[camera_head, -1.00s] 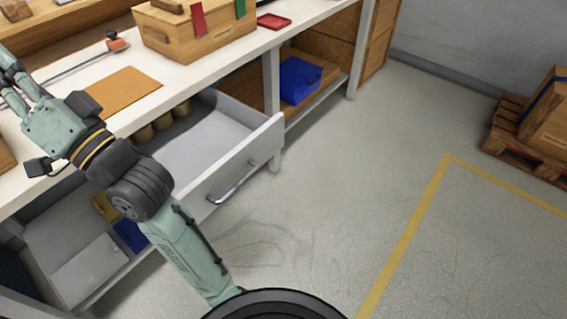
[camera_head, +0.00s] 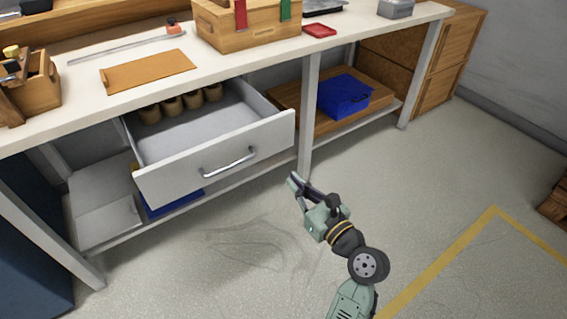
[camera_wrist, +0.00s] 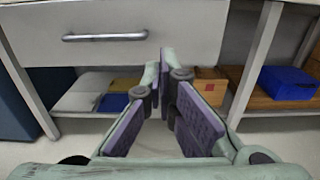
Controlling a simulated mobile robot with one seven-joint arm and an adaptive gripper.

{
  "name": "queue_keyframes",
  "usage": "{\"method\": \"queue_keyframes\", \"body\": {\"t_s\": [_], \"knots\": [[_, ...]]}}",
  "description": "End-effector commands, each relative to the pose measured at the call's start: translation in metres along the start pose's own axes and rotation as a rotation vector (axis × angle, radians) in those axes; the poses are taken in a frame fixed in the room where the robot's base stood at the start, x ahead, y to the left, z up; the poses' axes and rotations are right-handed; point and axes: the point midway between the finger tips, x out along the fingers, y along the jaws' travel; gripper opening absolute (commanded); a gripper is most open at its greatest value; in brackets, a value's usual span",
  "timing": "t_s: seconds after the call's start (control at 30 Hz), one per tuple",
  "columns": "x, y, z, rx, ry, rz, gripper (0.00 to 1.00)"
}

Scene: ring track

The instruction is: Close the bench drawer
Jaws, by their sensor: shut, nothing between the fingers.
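The bench drawer (camera_head: 160,182) is pulled out from under the white bench top, with its inside showing. It holds several small brown cylinders (camera_head: 182,103) at the back. Its silver handle (camera_head: 231,161) is on the white front panel. In the wrist view the drawer front (camera_wrist: 200,22) and handle (camera_wrist: 105,37) fill the upper left. My gripper (camera_head: 294,180) is shut and empty, in front of the bench, low and right of the drawer front. In the wrist view my gripper's fingers (camera_wrist: 162,70) point toward the bench near the drawer's right end, apart from the handle.
The bench leg (camera_head: 309,115) stands just right of the drawer. A blue bin (camera_head: 344,96) sits on the lower shelf to the right. A wooden toolbox (camera_head: 247,25) and an orange-brown board (camera_head: 148,71) lie on the bench top. The floor in front is clear.

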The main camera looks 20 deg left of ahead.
Motion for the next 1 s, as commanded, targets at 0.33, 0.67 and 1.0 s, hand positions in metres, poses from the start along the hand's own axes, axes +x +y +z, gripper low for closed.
{"method": "queue_keyframes", "body": {"t_s": [0.33,0.67,1.0], "knots": [[0.059,0.001,0.002,0.0,0.0,0.006,0.0],[0.121,0.001,0.002,-0.001,0.0,0.003,0.0],[0.139,0.001,0.0,-0.001,0.0,0.001,0.0]]}}
